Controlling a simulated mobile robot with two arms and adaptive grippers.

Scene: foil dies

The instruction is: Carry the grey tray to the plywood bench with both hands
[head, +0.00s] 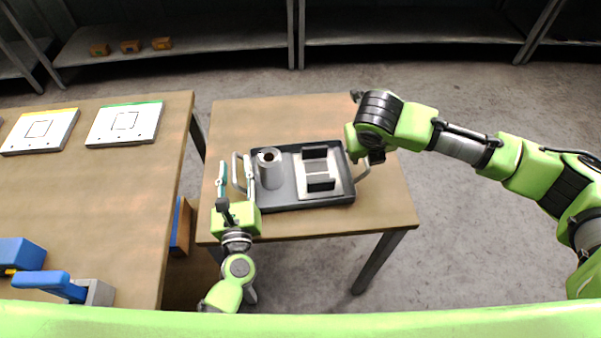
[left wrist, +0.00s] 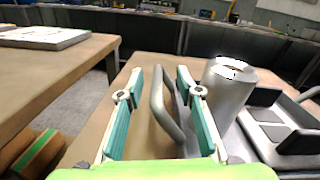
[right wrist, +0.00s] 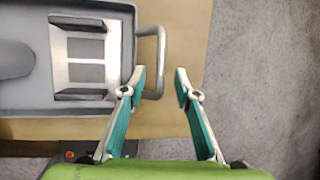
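The grey tray (head: 303,204) lies flat on a small brown-topped table (head: 290,112) in the middle of the head view. It carries a grey cylinder (head: 270,168) and a pale plate with two dark bars (head: 317,170). My left gripper (head: 236,172) is open at the tray's left end. In the left wrist view the left handle (left wrist: 165,110) stands between its spread fingers. My right gripper (right wrist: 160,76) is open at the right end; the outer bar of the right handle (right wrist: 160,60) lies between its fingertips. In the head view its fingers are mostly hidden by my arm.
A larger brown-topped table (head: 95,205) stands at left across a narrow gap. It bears two white plates (head: 125,122) (head: 40,130) and blue items (head: 20,254) near its front. Shelving (head: 180,38) runs along the back. Bare floor lies to the right.

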